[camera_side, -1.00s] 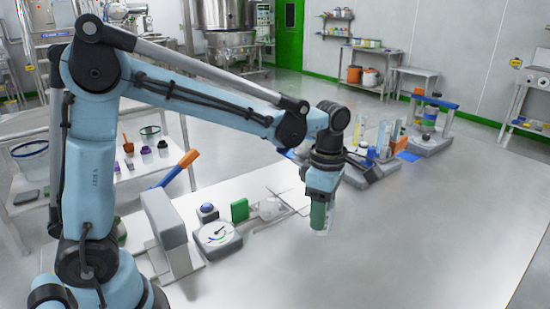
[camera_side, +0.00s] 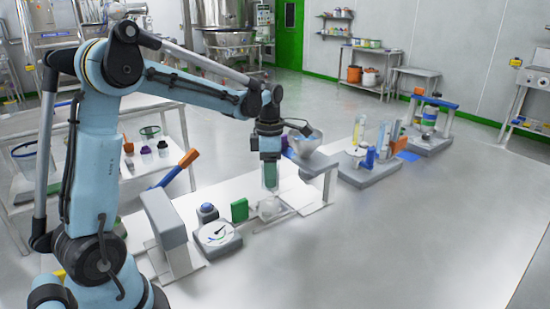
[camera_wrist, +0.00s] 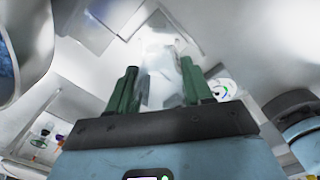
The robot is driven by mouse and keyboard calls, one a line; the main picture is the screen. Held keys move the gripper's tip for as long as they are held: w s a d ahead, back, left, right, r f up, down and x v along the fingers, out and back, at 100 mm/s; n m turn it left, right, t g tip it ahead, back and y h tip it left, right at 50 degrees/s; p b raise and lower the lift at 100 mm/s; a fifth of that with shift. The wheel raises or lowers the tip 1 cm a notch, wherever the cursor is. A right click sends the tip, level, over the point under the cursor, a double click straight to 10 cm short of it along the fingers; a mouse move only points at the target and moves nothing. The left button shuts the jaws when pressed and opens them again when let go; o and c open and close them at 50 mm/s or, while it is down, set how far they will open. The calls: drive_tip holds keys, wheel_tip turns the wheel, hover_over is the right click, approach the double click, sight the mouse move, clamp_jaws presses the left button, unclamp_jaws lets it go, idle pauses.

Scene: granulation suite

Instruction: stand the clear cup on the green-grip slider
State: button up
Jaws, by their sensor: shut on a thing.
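My gripper (camera_side: 270,182) points down with its green fingers around a clear, see-through thing, which looks like the clear cup. The wrist view shows the two green fingers (camera_wrist: 158,68) with the pale, blurred cup (camera_wrist: 161,88) between them. The cup's outline is hard to make out. In the side view a green block (camera_side: 240,209) stands below and left of my gripper, on the pale work surface; it looks like the slider's green grip. The slider's body is not clear. A clear rounded thing (camera_side: 270,208) sits just right of the block, below my gripper.
A grey upright block (camera_side: 163,220) is farther left. A grey-topped stand with a bowl (camera_side: 305,143) is close right of my gripper. Open floor lies at the right.

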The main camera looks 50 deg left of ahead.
drive_tip(key=shift+a+f, duration=0.3)
drive_tip(key=shift+a, duration=0.05)
hover_over(269, 208)
drive_tip(key=shift+a+f, duration=0.1)
drive_tip(key=shift+f, duration=2.15)
drive_tip(key=shift+f, duration=0.9)
idle(0.5)
drive_tip(key=o, duration=1.5)
drive_tip(key=shift+r, duration=0.15)
drive_tip(key=shift+r, duration=3.85)
